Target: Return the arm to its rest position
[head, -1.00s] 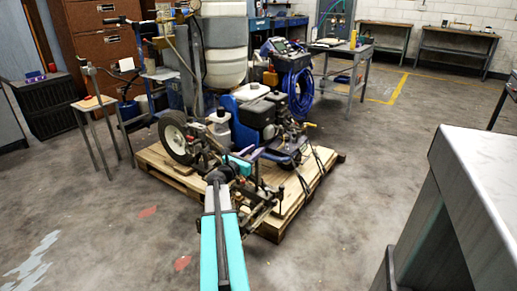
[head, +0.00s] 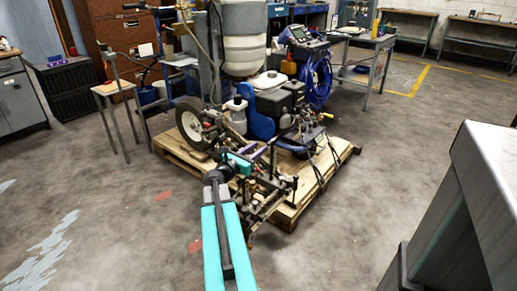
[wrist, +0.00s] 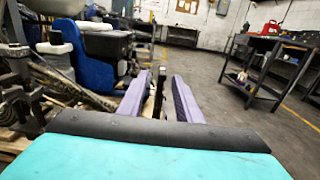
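My arm (head: 224,235), with teal covers, reaches forward from the bottom of the head view over the near edge of the pallet. My gripper (wrist: 161,84) shows in the wrist view as two purple fingers standing apart. A thin dark upright piece shows between them, with gaps at both sides; I cannot tell whether it lies between the fingers or behind them. The line striper (head: 262,125), with a blue body and dark engine, stands on the pallet close to my wrist.
The wooden pallet (head: 313,190) carries the striper. A grey-topped bench (head: 485,170) stands close on the right. A small wooden stand (head: 113,88) and a grey cabinet (head: 18,95) are at left. The floor between pallet and bench is clear.

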